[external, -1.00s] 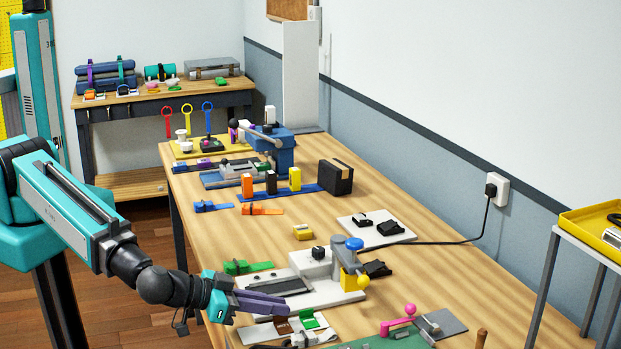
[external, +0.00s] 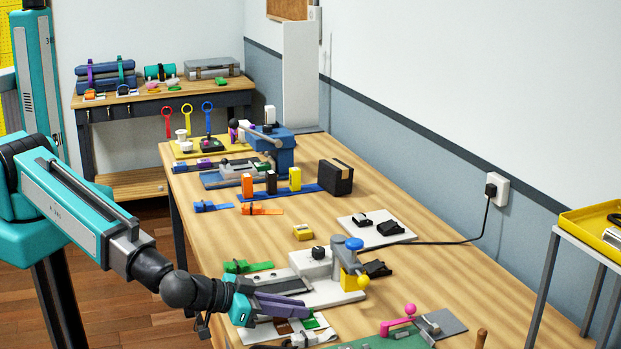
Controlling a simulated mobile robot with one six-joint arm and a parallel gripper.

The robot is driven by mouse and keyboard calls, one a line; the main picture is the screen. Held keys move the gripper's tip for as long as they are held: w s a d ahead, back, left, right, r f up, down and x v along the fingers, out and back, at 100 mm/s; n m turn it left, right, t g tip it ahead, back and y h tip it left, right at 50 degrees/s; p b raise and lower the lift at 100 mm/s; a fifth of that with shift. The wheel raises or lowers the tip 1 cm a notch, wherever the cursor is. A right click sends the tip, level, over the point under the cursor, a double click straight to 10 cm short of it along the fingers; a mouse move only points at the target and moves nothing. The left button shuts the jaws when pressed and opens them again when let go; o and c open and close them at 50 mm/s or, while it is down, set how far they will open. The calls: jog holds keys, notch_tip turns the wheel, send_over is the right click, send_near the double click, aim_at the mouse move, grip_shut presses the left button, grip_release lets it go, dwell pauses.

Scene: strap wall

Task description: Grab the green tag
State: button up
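A small green tag (external: 312,322) lies beside a brown tag (external: 284,327) on a white board near the front of the long wooden table. My gripper (external: 308,311) reaches in from the left with its purple fingers, just above and to the left of the green tag in the picture. The fingers overlap part of the brown and green tags' area. I cannot tell whether they touch the green tag, or how wide the gap between them is.
A green strap with a buckle (external: 247,267) lies behind my gripper. A white fixture with a blue knob (external: 354,243) and yellow block stands just behind. A green board with a pink-knobbed lever (external: 402,322) is to the right.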

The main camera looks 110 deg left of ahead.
jog(key=shift+w+a+f, duration=0.25)
jog(key=shift+w+a, duration=0.2)
dwell(0.3)
grip_shut()
jog(key=shift+r, duration=0.1)
notch_tip(320, 180, up, 10)
jog(key=b, duration=0.3)
dwell(0.8)
